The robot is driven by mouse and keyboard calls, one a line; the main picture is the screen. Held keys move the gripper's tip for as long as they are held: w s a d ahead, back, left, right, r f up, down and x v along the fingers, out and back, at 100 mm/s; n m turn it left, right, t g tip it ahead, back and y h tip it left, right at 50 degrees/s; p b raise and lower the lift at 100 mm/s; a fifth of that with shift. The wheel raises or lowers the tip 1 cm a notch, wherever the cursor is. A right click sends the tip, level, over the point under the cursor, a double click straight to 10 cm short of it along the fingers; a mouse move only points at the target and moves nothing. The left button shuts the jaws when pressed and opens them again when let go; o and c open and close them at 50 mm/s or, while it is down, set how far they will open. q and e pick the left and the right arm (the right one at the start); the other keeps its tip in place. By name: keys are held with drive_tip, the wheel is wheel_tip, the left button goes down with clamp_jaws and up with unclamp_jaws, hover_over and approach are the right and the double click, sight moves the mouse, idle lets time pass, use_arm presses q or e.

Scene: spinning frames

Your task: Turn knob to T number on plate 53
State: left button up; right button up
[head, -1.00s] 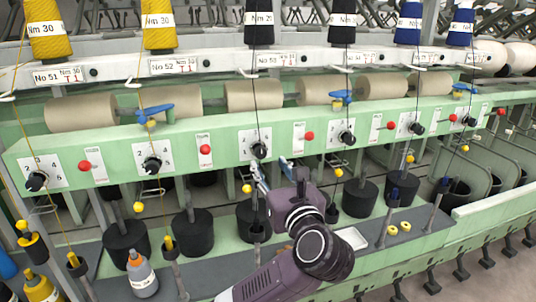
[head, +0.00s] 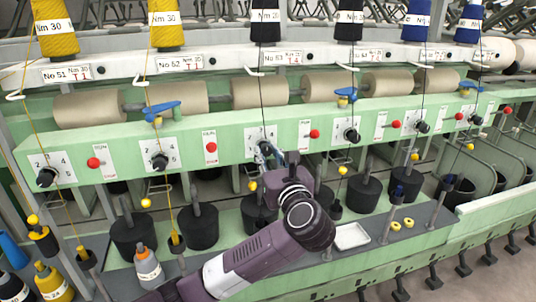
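The plate marked No 53 (head: 280,57) is on the white rail above the green beam; its red T number is too small to read surely. Below it, a black knob (head: 264,147) sits on a white numbered dial plate (head: 254,137). My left gripper (head: 267,153) is at this knob, its fingertips overlapping the knob's lower part. Whether the fingers touch or grip it cannot be told, and the knob's pointer is partly hidden. My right gripper is not in view.
Similar dials with black knobs (head: 160,161) and red buttons (head: 211,147) line the green beam (head: 110,155) on both sides. A black thread runs down in front of the No 53 dial. Black cylinders (head: 197,228) and a white tray (head: 351,236) stand below.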

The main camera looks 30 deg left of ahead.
use_arm(q)
clamp_jaws()
drive_tip(key=shift+f+m, duration=0.1)
drive_tip(key=shift+m, duration=0.3)
drive_tip(key=shift+m+p, duration=0.45)
drive_tip(key=shift+m, duration=0.05)
drive_tip(key=shift+m+p, duration=0.65)
drive_tip(key=shift+m, duration=0.15)
drive_tip(key=m+p, duration=0.4)
drive_tip(key=p, duration=0.1)
drive_tip(key=m+p, duration=0.2)
drive_tip(key=p, duration=0.1)
drive_tip(key=shift+r+m, duration=0.3)
drive_tip(key=shift+m+p, duration=0.7)
drive_tip(key=shift+p, duration=0.05)
drive_tip(key=shift+f+m+p, duration=0.15)
drive_tip(key=shift+m+p, duration=0.15)
